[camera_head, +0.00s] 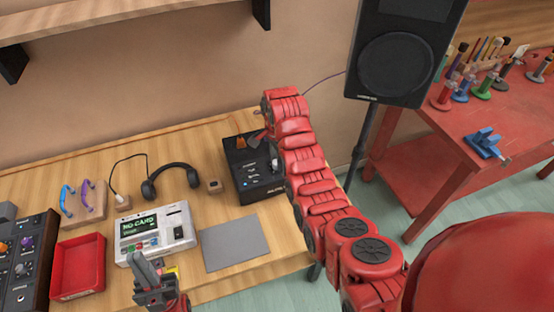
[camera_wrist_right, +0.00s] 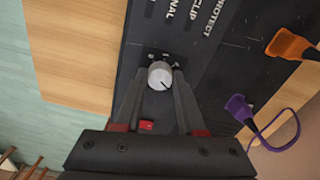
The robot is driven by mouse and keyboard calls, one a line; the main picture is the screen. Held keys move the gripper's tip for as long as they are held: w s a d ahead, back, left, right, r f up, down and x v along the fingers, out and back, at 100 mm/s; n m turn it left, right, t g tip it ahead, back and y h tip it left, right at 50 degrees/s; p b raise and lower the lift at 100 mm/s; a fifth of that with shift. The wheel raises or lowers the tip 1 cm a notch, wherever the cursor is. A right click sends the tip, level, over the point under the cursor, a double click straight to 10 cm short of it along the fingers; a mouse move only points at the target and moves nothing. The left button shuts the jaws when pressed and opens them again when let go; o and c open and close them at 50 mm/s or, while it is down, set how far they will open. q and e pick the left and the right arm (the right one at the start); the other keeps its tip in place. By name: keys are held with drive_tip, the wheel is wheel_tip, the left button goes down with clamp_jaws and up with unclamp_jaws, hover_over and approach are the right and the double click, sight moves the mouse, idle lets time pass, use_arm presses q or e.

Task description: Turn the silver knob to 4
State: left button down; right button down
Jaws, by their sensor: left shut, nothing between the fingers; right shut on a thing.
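The silver knob (camera_wrist_right: 160,75) sits on the black panel of a box (camera_wrist_right: 210,70) in the right wrist view. A dark pointer line on the knob runs toward the lower right of that picture; the scale numbers are too small to read. My right gripper (camera_wrist_right: 158,82) has one finger on each side of the knob and is shut on it. In the head view the black box (camera_head: 248,160) stands at the table's right end, partly hidden by my right arm. My left gripper (camera_head: 150,272) is shut and empty near the front edge, before the white device.
A red button (camera_wrist_right: 146,126) lies between my right fingers, and orange (camera_wrist_right: 287,46) and purple (camera_wrist_right: 240,108) plugs are beside them. On the table are a white device (camera_head: 165,235), a grey pad (camera_head: 235,243), headphones (camera_head: 170,182), and a red tray (camera_head: 78,266). A speaker (camera_head: 398,60) stands behind.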

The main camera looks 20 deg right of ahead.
drive_tip(key=shift+m, duration=1.1)
drive_tip(key=c, duration=0.5)
unclamp_jaws()
drive_tip(key=shift+r+p, duration=6.35)
drive_tip(key=shift+r, duration=2.35)
